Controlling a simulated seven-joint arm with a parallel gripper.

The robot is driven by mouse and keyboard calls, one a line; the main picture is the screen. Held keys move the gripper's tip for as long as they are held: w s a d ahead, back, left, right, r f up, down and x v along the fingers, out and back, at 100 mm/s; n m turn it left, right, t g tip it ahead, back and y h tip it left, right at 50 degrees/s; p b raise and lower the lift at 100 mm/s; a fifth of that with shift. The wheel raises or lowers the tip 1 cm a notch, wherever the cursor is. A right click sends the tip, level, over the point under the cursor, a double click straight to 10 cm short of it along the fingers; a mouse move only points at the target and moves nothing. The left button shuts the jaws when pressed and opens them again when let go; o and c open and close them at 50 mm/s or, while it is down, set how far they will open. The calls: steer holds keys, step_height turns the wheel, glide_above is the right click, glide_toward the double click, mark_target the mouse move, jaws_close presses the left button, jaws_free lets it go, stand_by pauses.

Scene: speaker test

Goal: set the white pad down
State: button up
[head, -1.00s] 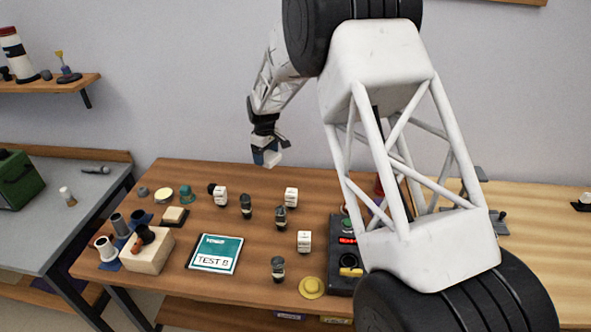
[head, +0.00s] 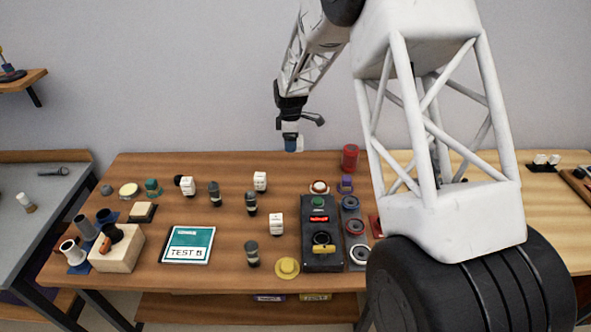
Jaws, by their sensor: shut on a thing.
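My gripper (head: 291,140) hangs above the back of the wooden table, left of my big white arm link. It points down and is shut on a small white thing, which I take for the white pad (head: 300,143). A blue part shows beside it at the fingertips. The pad is small and partly hidden, so its exact shape and tilt cannot be told. It is held clear of the table (head: 230,276), with grey wall behind it.
Below stand white blocks (head: 260,181), dark cylinders (head: 252,204) and a black control box (head: 321,255). A red can (head: 350,157) stands at the back right. A teal "TEST B" booklet (head: 188,245) and a wooden block (head: 118,250) lie left. Bare wood shows between things.

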steer(key=shift+d, duration=0.25)
glide_above(292, 169)
steer(key=shift+f, duration=3.15)
steer(key=shift+f, duration=1.9)
steer(key=o, duration=0.8)
steer(key=shift+f, duration=0.1)
